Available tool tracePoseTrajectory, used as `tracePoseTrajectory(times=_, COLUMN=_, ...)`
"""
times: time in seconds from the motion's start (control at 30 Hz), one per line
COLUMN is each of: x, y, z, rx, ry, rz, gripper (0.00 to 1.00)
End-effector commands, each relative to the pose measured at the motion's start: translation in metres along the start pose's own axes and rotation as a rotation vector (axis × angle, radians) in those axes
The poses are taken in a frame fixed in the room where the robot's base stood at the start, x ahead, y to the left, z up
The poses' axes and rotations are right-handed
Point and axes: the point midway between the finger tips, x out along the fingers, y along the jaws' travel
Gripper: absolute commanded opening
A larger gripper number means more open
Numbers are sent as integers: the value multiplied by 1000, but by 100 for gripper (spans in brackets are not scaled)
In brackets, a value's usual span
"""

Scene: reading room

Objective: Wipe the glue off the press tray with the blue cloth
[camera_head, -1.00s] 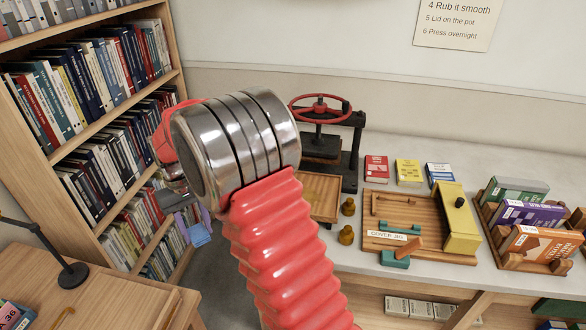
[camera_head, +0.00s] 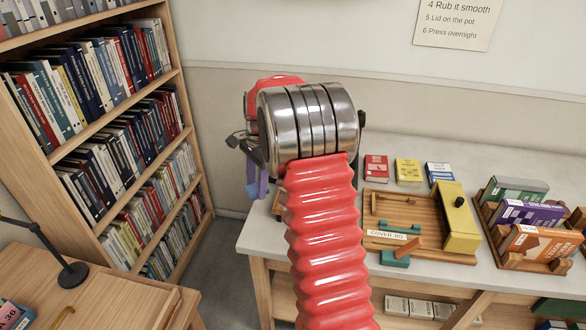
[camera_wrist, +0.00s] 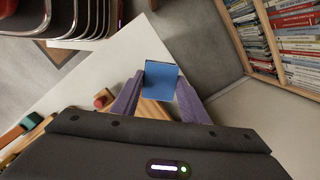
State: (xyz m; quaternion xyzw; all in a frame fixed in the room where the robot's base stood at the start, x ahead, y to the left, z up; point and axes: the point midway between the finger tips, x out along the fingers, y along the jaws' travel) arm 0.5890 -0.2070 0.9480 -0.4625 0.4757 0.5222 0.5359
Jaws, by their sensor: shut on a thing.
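My gripper (camera_wrist: 153,98), with purple fingers, is shut on the blue cloth (camera_wrist: 160,80). The cloth shows as a flat blue square between and beyond the fingertips in the wrist view, and as a small blue patch (camera_head: 252,190) left of my arm in the head view. A wooden surface (camera_wrist: 152,109), likely the press tray, shows below the cloth in the wrist view. I cannot tell whether the cloth touches it. In the head view my arm hides the press and most of the tray. No glue can be made out.
On the white worktop (camera_head: 258,235), the wooden cover jig (camera_head: 400,232) and several books stand right of my arm. A bookcase (camera_head: 120,150) stands at the left. A small red thing (camera_wrist: 104,98) lies left of the fingers in the wrist view.

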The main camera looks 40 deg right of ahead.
Motion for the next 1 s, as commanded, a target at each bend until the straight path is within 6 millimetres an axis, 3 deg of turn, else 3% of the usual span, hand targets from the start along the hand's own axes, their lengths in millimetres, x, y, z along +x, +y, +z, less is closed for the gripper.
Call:
tracePoseTrajectory(times=0.3, x=-22, y=12, z=-77, rx=541, ry=-1, rz=-67, gripper=22)
tracePoseTrajectory(times=0.5, x=-31, y=20, z=-108, rx=771, ry=-1, rz=-94, gripper=22)
tracePoseTrajectory(times=1.0, x=-32, y=21, z=-114, rx=825, ry=-1, rz=-100, gripper=22)
